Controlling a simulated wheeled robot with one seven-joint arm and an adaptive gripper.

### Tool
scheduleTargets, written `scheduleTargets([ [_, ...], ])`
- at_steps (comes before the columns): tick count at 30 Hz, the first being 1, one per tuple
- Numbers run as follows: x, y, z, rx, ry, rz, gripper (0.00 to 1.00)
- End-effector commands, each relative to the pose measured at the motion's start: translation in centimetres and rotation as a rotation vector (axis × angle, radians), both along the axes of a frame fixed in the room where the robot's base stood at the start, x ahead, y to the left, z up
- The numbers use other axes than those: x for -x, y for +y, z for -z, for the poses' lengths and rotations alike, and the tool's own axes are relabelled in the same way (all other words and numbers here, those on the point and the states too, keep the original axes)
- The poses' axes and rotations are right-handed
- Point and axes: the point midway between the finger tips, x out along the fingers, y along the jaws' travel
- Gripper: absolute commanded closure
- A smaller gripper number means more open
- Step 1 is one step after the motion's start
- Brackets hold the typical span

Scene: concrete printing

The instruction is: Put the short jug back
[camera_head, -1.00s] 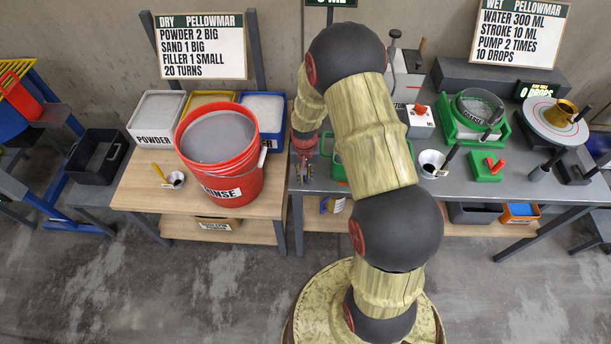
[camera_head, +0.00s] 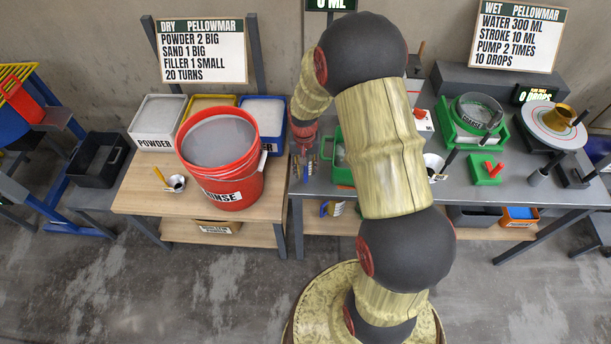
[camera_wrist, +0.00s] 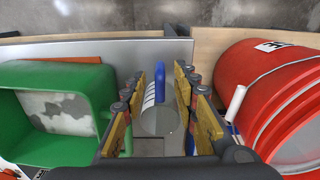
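A clear jug with a blue handle and dark marks (camera_wrist: 155,121) shows between the fingers of my gripper (camera_wrist: 158,108) in the wrist view. Its handle points toward the table's front edge. The fingers stand apart, with a gap visible beside the jug, so my gripper looks open around or just above it. In the head view my gripper (camera_head: 304,160) points down over the left end of the grey table, right of the red rinse bucket. The jug is hard to make out there.
The red rinse bucket (camera_head: 238,188) stands close on the left, on the wooden table. A green tray (camera_wrist: 95,82) is close on the other side. A small blue-and-yellow item (camera_head: 332,208) shows below the grey table's front edge. A small white cup (camera_head: 433,165) stands farther right.

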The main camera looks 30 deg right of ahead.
Motion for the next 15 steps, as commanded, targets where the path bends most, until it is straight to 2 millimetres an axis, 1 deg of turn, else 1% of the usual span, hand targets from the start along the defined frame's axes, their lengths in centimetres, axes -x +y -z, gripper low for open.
scheduleTargets([
  [1,-0.1,0.0,-1.2,0.001,-0.003,0.0,0.71],
  [3,-0.1,0.0,-2.4,0.001,-0.004,0.0,0.71],
  [6,0.0,0.1,-3.7,0.001,-0.001,0.0,0.71],
  [11,0.0,0.2,-5.1,0.0,-0.002,-0.002,0.71],
  [12,0.0,0.3,-5.6,0.002,-0.006,-0.005,0.71],
  [14,0.0,0.6,-6.9,0.005,-0.019,-0.018,0.71],
  [15,0.1,1.0,-8.2,0.008,-0.032,-0.033,0.71],
])
